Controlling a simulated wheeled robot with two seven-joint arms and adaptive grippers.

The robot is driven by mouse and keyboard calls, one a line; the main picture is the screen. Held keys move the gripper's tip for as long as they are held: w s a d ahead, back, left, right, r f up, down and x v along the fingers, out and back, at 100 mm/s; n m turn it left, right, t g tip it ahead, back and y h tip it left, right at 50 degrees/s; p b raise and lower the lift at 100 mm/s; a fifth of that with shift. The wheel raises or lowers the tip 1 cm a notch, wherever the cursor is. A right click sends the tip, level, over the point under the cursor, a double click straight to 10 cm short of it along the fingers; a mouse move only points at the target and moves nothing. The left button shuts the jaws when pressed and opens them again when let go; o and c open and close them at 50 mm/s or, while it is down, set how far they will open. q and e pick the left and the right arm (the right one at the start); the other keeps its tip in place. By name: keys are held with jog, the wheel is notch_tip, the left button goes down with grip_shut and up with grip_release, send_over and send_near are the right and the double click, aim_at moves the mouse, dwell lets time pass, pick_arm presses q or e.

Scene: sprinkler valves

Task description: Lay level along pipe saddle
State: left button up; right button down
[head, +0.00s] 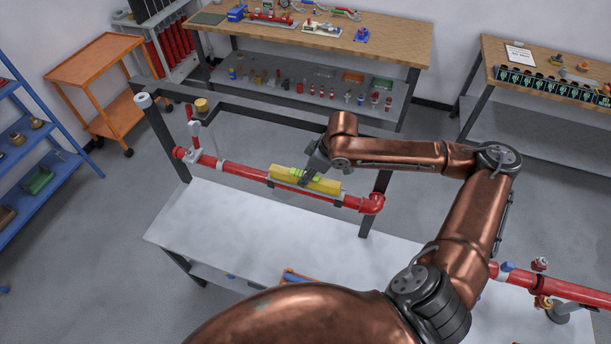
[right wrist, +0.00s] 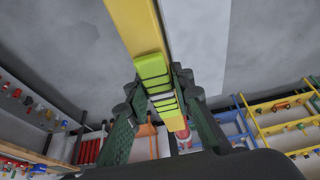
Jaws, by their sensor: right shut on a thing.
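A yellow spirit level (head: 321,185) with bright green parts lies lengthwise along the red pipe (head: 240,170) in the head view. A grey saddle (head: 290,187) shows as a thin strip under the level on the pipe. I cannot tell whether the level rests on the saddle or is just above it. My right gripper (head: 308,171) is shut on the level near its middle, reaching in from above and behind. In the right wrist view, the level (right wrist: 135,25) runs between both fingers, with green vial blocks at the grip. My left gripper is out of view.
The red pipe ends in an elbow (head: 373,202) at right and a valve with a red handle (head: 194,140) at left. A white-topped bench (head: 215,225) stands below, mostly clear. Dark frame posts (head: 376,190) flank the pipe. Another red pipe (head: 575,290) lies at lower right.

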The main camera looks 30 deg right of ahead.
jog(key=c, duration=1.7)
grip_release()
jog(key=shift+f, duration=0.1)
jog(key=b+v, duration=0.1)
jog(key=v, duration=1.1)
jog(key=shift+a, duration=0.1)
